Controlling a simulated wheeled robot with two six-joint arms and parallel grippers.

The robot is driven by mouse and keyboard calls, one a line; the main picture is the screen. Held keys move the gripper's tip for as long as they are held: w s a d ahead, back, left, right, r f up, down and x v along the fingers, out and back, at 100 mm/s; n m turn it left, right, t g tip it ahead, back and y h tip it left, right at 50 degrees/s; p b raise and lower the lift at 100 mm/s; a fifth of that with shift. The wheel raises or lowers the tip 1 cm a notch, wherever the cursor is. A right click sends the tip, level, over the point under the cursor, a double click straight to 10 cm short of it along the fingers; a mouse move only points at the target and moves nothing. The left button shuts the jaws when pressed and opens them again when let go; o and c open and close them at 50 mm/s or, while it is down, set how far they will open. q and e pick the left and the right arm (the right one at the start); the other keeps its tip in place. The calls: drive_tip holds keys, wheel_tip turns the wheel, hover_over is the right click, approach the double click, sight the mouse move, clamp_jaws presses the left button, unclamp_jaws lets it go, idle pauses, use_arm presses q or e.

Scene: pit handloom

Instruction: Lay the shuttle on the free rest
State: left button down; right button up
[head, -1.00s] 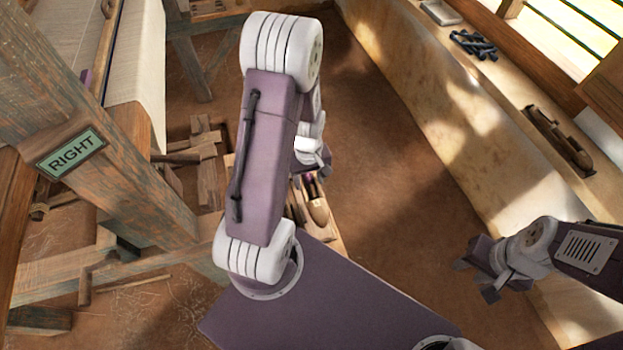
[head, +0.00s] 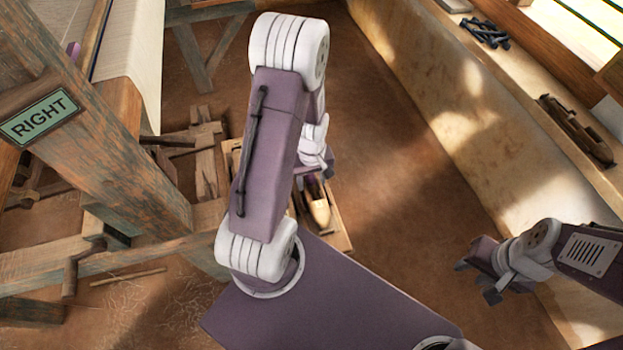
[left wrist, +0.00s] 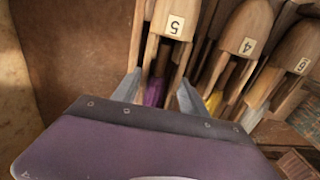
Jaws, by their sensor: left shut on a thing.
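My left gripper (left wrist: 160,84) is shut on a wooden shuttle (left wrist: 172,32) marked 5, its fingers on either side and purple yarn between them. Beside it are a shuttle marked 4 (left wrist: 245,38) with yellow yarn and another shuttle (left wrist: 292,68) marked 6 or 9. In the head view my left gripper (head: 325,166) is partly hidden by my own arm, above a wooden box (head: 338,228) in which a shuttle (head: 318,208) shows. My right gripper (head: 478,279) is open and empty, far from them. I cannot make out a free rest.
The loom post (head: 120,150) with a green RIGHT sign (head: 40,117) stands at left. A ledge (head: 500,110) along the right holds a dark wooden tool (head: 577,130) and dark blue pieces (head: 485,32). The earthen floor (head: 385,190) between is clear.

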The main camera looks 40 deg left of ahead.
use_arm(q)
drive_tip(key=c, duration=0.5)
unclamp_jaws()
wheel_tip(320, 180, up, 8)
drive_tip(key=p, duration=0.7)
drive_tip(key=shift+p, duration=0.35)
